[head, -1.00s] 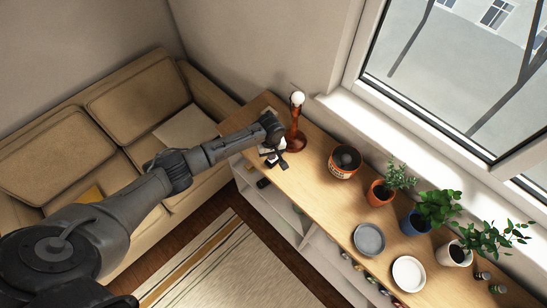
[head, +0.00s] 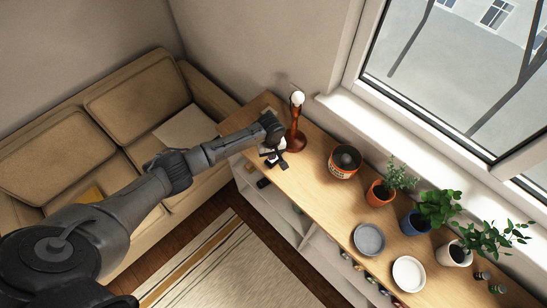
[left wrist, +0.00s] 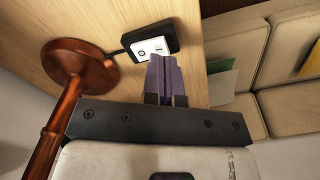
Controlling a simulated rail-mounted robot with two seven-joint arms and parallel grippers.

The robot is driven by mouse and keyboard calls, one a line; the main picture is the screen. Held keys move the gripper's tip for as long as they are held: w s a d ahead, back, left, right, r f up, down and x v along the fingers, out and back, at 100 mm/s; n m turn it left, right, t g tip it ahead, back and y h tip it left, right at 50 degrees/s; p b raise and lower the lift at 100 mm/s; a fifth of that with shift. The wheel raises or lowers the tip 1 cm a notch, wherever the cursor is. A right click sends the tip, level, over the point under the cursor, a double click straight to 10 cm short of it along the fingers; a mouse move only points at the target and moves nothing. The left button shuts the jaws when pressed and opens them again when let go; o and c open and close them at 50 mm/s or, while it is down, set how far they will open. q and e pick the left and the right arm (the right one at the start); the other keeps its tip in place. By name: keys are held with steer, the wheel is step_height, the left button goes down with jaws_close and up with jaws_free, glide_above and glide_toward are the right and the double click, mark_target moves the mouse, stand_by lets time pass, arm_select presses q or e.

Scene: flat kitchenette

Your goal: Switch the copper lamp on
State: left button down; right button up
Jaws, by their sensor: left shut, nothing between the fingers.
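The copper lamp (head: 296,135) stands upright on the wooden sideboard, with a pale round bulb (head: 297,98) on top. I cannot tell whether the bulb is lit. In the left wrist view its round base and stem (left wrist: 80,72) are at the left, and a cord runs from the base to a small black switch box (left wrist: 150,42) with a white face. My left gripper (head: 277,161) is shut and empty beside the lamp. In the left wrist view its fingertips (left wrist: 163,62) are at the near edge of the box's face; whether they touch it is unclear. My right gripper is not in view.
A round orange-and-black pot (head: 345,163) stands right of the lamp on the sideboard (head: 318,190). Further right are potted plants (head: 437,208), a grey plate (head: 369,239) and a white plate (head: 408,273). A beige sofa (head: 130,100) is at the left, a window at the right.

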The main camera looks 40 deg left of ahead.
arm_select(q)
steer(key=shift+f, duration=0.4)
steer(key=shift+f+b, duration=0.35)
steer(key=shift+b, duration=0.05)
stand_by(0.4)
steer(key=shift+f, duration=0.55)
stand_by(0.3)
step_height(320, 180, up, 4)
steer(key=p, duration=0.3)
steer(key=shift+f+p, duration=0.2)
steer(key=shift+p, duration=0.15)
step_height(320, 180, up, 4)
steer(key=p, duration=0.4)
steer(key=shift+f, duration=0.25)
